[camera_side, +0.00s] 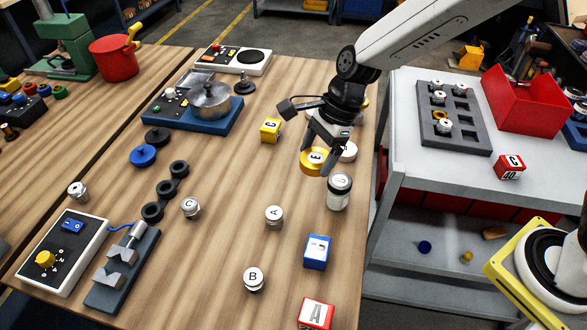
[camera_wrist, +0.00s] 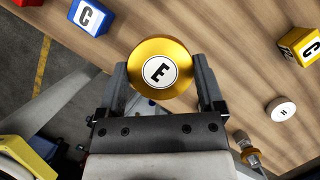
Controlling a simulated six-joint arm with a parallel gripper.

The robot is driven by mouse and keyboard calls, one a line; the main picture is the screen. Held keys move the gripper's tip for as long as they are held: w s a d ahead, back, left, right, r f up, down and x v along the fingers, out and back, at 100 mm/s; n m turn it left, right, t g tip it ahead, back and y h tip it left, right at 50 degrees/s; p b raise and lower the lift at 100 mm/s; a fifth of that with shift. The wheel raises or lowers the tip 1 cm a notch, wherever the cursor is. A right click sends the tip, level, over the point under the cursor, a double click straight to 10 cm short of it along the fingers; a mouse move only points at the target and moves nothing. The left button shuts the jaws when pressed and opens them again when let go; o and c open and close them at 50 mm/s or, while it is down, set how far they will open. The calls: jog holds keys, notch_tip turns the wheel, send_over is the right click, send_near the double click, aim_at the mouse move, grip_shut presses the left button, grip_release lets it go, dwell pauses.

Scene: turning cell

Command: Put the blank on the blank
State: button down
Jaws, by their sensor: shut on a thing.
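My gripper (camera_side: 318,156) is shut on a round gold piece (camera_side: 314,162) with a white label marked E. In the wrist view the gold piece (camera_wrist: 160,68) sits between the two fingers of my gripper (camera_wrist: 160,82), label facing the camera. I cannot tell how far it is above the wooden table. The task line does not name which things are meant. White-topped knobs marked A (camera_side: 274,215), B (camera_side: 253,279) and C (camera_side: 190,208) stand apart on the table. A pale round piece (camera_side: 348,151) is close behind my gripper; the wrist view also shows a pale disc (camera_wrist: 281,109).
A jar (camera_side: 339,192) stands just in front of my gripper. A yellow cube (camera_side: 270,130), a blue cube (camera_side: 316,252) and a red cube (camera_side: 316,314) stand on the table. The table's middle is mostly clear.

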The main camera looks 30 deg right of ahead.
jog(key=s+d+r+m+t, duration=0.1)
jog(key=d+m, duration=0.3)
jog(key=d, duration=0.4)
jog(key=s+d+r+m+t+h, duration=0.1)
jog(key=s+d+m, duration=0.3)
jog(key=d, duration=0.4)
jog(key=shift+d+r+m+t, duration=0.25)
jog(key=shift+d+m+t, duration=0.1)
jog(key=shift+t, duration=0.15)
send_over(348, 149)
jog(key=s, duration=0.1)
notch_tip(348, 149, down, 8)
jog(key=shift+s+f, duration=0.1)
jog(key=shift+w+f, duration=0.55)
